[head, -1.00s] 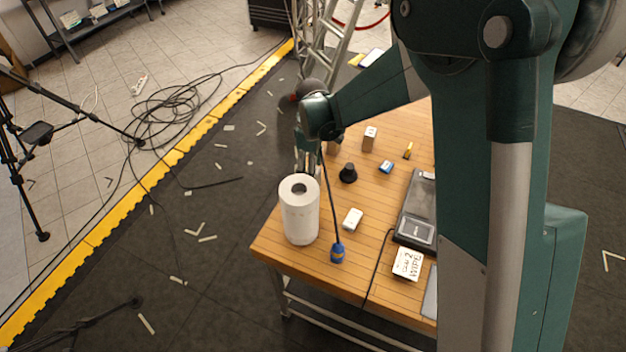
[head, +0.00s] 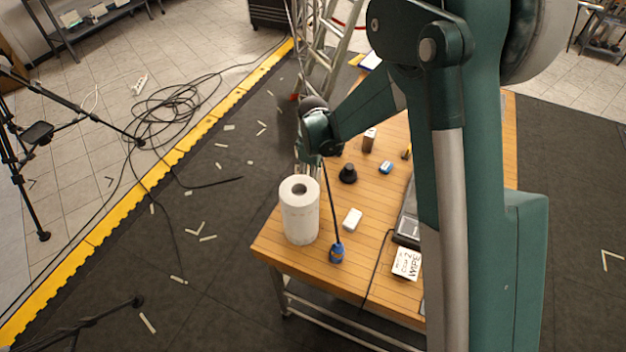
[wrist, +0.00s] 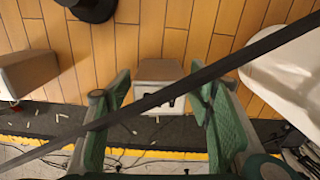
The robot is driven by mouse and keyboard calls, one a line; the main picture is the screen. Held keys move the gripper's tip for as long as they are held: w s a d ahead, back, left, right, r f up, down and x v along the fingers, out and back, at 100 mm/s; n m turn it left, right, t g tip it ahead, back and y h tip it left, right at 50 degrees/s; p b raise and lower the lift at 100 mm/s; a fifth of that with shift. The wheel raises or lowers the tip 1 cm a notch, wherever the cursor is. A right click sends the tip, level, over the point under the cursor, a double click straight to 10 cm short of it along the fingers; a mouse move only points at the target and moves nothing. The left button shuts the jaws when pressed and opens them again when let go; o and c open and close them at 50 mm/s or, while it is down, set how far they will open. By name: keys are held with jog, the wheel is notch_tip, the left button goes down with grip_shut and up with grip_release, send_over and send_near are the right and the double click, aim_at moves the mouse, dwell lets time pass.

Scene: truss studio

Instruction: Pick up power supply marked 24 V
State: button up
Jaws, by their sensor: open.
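A small box (wrist: 158,70) with a grey-brown top and a pale front face stands near the table edge in the wrist view. Its front bears a dark mark, but no 24 V label is readable. My gripper (wrist: 163,88) is open, with one green-padded finger on each side of this box; contact is not visible. In the head view my gripper (head: 308,165) is low behind the paper roll, and the box between its fingers is hidden. A similar box (wrist: 28,72) stands to the left in the wrist view. Another small box (head: 369,139) stands farther back; its marking is unreadable.
A thin black stem crosses the wrist view in front of the fingers, rising from a blue base (head: 336,253). A white paper roll (head: 299,217) stands close to my gripper. A black knob-like object (head: 348,173) and a white block (head: 352,220) are on the wooden table (head: 300,265).

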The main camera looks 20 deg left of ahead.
dwell(0.6)
jog(key=c, duration=1.1)
jog(key=shift+r+b, duration=0.45)
jog(key=shift+r, duration=4.5)
